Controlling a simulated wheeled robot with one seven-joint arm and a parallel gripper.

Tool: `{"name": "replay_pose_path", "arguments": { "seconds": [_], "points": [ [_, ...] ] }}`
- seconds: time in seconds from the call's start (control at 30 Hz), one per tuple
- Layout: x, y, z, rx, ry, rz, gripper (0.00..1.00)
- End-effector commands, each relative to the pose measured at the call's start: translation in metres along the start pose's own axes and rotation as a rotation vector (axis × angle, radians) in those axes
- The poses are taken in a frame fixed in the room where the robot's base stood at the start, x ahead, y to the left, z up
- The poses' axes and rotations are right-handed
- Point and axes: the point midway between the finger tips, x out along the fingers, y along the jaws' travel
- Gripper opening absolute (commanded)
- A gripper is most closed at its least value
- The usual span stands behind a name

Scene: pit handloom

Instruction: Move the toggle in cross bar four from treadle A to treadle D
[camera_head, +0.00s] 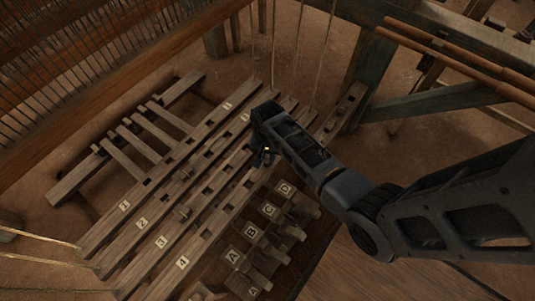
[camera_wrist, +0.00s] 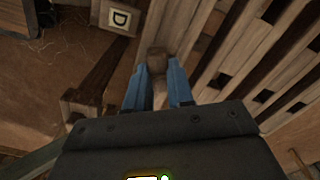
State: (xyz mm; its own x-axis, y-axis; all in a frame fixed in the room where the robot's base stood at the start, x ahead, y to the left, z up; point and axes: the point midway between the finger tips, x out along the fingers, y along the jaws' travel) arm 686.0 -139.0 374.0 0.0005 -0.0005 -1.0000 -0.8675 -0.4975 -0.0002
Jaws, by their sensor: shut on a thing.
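My gripper (camera_head: 263,158) is over the upper part of cross bar four (camera_head: 207,236), close to the treadle D end. In the wrist view its two blue fingers (camera_wrist: 157,68) are shut on a small wooden toggle (camera_wrist: 157,57). I cannot tell whether the toggle is seated in a slot or held above the bar. Treadle D (camera_head: 284,189) stands beside the bar, and its label (camera_wrist: 119,18) shows at the top of the wrist view. Treadle A (camera_head: 233,256) is at the near end of the treadle row. My gripper hides part of the bar.
Cross bars one (camera_head: 124,206), two (camera_head: 142,223) and three (camera_head: 161,241) run parallel to bar four, with slots and small pegs. Treadles B (camera_head: 251,233) and C (camera_head: 268,209) lie between A and D. Thin cords hang above the bars. A wooden frame beam (camera_head: 425,103) stands at right.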

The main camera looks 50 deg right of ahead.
Motion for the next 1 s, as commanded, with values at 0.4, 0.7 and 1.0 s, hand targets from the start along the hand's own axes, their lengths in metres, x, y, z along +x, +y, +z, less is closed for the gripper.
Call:
{"name": "replay_pose_path", "arguments": {
  "seconds": [0.4, 0.7, 1.0],
  "points": [
    [0.0002, 0.0000, 0.0001, 0.000, 0.000, 0.000, 0.00],
    [0.0002, 0.0001, 0.0001, 0.000, 0.000, 0.000, 0.47],
    [-0.0008, 0.0001, 0.0002, 0.000, 0.000, 0.000, 0.52]
  ]
}}
